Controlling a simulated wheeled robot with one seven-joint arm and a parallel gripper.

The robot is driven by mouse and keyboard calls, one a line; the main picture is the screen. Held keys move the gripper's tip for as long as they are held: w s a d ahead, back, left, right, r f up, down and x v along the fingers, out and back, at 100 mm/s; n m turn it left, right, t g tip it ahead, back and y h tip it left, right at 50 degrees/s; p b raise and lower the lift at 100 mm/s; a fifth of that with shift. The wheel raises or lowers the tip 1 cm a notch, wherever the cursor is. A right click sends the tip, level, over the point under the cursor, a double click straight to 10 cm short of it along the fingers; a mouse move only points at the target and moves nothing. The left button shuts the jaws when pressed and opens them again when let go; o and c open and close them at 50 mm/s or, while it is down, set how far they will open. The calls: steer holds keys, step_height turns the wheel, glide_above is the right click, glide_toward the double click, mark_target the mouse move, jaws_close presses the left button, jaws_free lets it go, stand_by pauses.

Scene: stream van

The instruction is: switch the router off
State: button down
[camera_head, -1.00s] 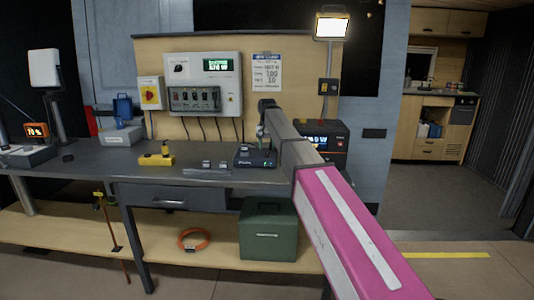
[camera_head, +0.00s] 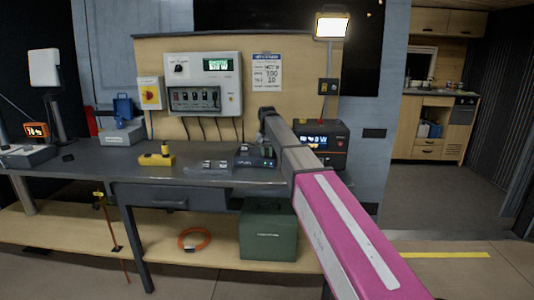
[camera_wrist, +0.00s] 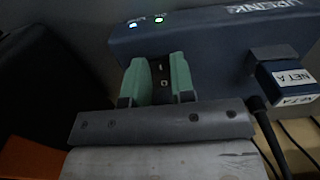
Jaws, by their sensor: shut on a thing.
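The router (camera_head: 247,161) is a dark blue-grey box on the workbench, left of my arm in the head view. In the wrist view the router (camera_wrist: 225,42) fills the upper part, marked UPLINK, with a white-blue light and a green light lit. My gripper (camera_wrist: 161,78) has two pale green fingers against the router's face, left of a plug marked NET A (camera_wrist: 287,83). The fingers are shut on a small dark part between them. It is mostly hidden, so I cannot tell its setting. In the head view my arm hides the fingertips.
A black power unit (camera_head: 322,140) with a lit display stands right of the router. Small grey connectors (camera_head: 209,165) and a yellow block (camera_head: 157,160) lie to the left on the bench (camera_head: 95,163). A cable hangs beside the plug. A white breaker panel (camera_head: 204,82) is on the wall behind.

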steer(key=shift+w+r+g, duration=0.1)
steer(key=shift+w+g, duration=0.25)
steer(key=shift+g, duration=1.05)
steer(key=c, duration=1)
jaws_free()
steer(key=shift+o, duration=0.2)
steer(key=shift+r, duration=0.1)
